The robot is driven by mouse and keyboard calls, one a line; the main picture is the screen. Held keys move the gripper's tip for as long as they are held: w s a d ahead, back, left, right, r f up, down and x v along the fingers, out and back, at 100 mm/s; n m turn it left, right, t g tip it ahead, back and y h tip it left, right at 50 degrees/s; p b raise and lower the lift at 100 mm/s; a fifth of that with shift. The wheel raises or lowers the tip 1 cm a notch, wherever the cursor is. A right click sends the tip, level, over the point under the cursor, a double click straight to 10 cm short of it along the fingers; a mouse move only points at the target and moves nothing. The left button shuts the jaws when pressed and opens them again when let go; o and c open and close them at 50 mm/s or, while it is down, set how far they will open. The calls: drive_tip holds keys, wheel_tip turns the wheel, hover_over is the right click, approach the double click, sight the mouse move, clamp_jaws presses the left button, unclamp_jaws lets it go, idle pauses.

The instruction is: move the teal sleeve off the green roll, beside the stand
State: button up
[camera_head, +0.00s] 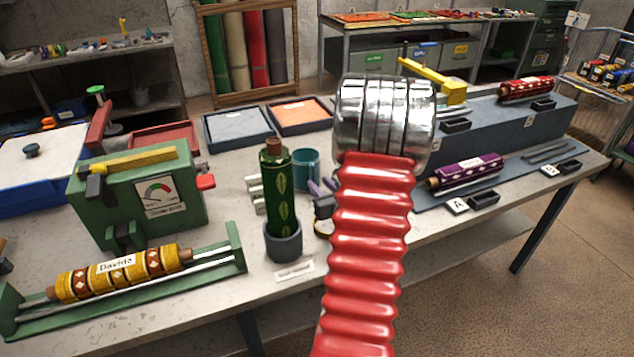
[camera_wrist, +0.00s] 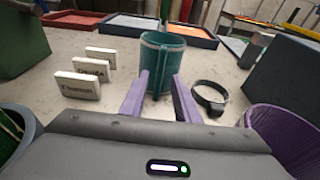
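The teal sleeve (camera_head: 306,168) stands upright on the table behind the green roll (camera_head: 276,199), off it; it also shows in the wrist view (camera_wrist: 153,62). The green roll stands upright in the round grey stand (camera_head: 283,241), with no sleeve around it. In the wrist view, the stand's rim and part of the roll show at the lower left. My gripper (camera_wrist: 158,85) has its purple fingers apart, just in front of the sleeve. A narrow upright teal ridge on the sleeve faces the gap between them. I cannot see either finger pressing on it.
Small white name blocks (camera_wrist: 78,84) stand left of my fingers, and a black ring (camera_wrist: 208,98) lies right. A green gauge machine (camera_head: 140,195) and a cradle with a yellow roll (camera_head: 120,273) are at left. Shallow trays (camera_head: 238,128) lie behind. A purple roll (camera_head: 466,171) lies right.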

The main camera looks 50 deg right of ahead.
drive_tip(key=v, duration=0.8)
drive_tip(key=shift+s, duration=0.1)
idle(0.7)
